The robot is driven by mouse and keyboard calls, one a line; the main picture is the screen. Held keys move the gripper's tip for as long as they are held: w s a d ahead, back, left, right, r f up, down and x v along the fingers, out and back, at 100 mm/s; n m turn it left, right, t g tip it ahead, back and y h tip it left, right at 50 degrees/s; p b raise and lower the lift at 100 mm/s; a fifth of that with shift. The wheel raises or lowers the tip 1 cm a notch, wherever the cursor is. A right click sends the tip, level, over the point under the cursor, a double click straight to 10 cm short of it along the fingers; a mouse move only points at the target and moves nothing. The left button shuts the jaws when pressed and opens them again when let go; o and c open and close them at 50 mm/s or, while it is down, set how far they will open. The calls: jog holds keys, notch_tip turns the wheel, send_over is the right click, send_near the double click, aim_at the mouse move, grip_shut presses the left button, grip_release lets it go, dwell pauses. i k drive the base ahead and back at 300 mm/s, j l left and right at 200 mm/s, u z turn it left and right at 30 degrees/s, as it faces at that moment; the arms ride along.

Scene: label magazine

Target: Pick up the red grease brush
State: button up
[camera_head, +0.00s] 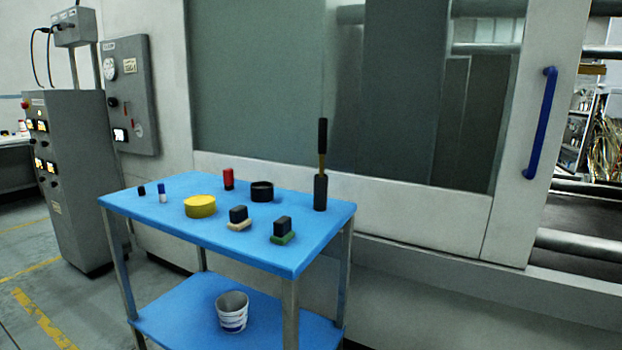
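A small red upright cylinder (228,180) with a dark base stands near the back edge of the blue table. It is the only mostly red thing on the table; I cannot tell whether it is the grease brush. A tall black tool (321,190) with a gold middle section stands upright at the table's right back corner. Two black-handled blocks, one on a beige base (239,225) and one on a green base (283,237), stand near the front right. My gripper is not in view.
The blue table (160,215) also holds a yellow round tin (200,206), a black ring-shaped thing (262,191), and two small items at left. A white bucket (232,312) stands on its lower shelf. A machine with a blue door handle (541,122) is behind; grey control cabinets (68,180) stand left.

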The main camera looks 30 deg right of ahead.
aim_at(228, 176)
jog(key=z, duration=2)
jog(key=i+j+u, duration=0.1)
jog(key=u, duration=1.5)
jog(key=i+j+z, duration=0.2)
jog(key=i+j, duration=0.35)
jog(key=i+j+z, duration=0.2)
jog(key=i+j, duration=0.45)
jog(key=i+j+z, duration=0.15)
jog(key=i+j, duration=0.4)
jog(key=j, duration=0.15)
